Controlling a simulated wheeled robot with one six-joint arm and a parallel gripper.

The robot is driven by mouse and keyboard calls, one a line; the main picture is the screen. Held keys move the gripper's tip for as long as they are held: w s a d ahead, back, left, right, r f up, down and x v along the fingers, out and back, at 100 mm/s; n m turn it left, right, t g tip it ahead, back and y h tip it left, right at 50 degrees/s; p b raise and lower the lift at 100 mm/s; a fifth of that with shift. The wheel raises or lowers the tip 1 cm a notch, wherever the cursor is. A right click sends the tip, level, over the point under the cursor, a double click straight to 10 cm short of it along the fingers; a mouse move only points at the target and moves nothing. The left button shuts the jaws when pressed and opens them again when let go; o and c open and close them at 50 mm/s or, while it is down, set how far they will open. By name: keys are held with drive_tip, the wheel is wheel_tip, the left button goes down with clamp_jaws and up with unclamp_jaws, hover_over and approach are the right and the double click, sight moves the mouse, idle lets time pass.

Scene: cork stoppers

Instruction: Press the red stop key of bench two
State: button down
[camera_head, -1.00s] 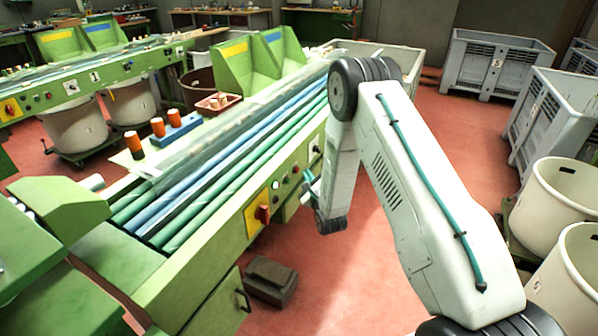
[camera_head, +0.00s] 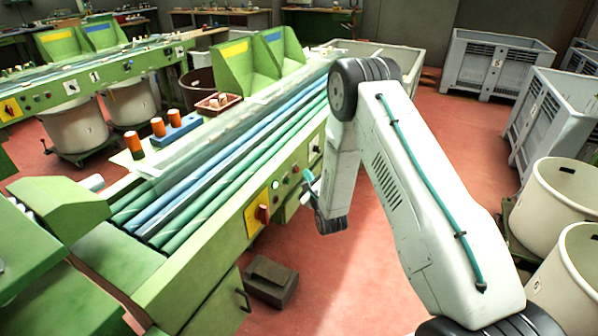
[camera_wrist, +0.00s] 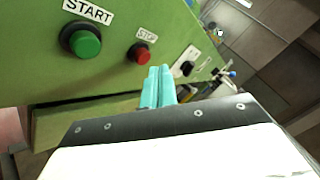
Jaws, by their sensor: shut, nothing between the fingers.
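The red stop key (camera_wrist: 141,53) is a round button under a STOP label on the green panel in the wrist view. A larger green start button (camera_wrist: 85,43) sits to its left under a START label. My gripper (camera_wrist: 160,72) has its teal fingers together and empty, just below and right of the red key in that view. I cannot tell whether they touch the panel. In the head view my gripper (camera_head: 311,182) is partly hidden by my arm, beside the front panel of the near green bench (camera_head: 190,285). The key is too small there to tell surely.
A red rotary switch (camera_head: 262,214) on a yellow plate sits further left on the panel. A dark box (camera_head: 270,281) stands on the floor below. Pale round bins (camera_head: 558,190) and grey crates (camera_head: 495,62) stand at the right.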

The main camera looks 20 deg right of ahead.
idle(0.7)
drive_tip(key=shift+w+a, duration=0.3)
drive_tip(key=shift+w+a, duration=0.3)
idle(0.8)
drive_tip(key=shift+s+d, duration=0.6)
idle(0.4)
drive_tip(key=shift+s+d, duration=1.75)
drive_tip(key=shift+s, duration=0.05)
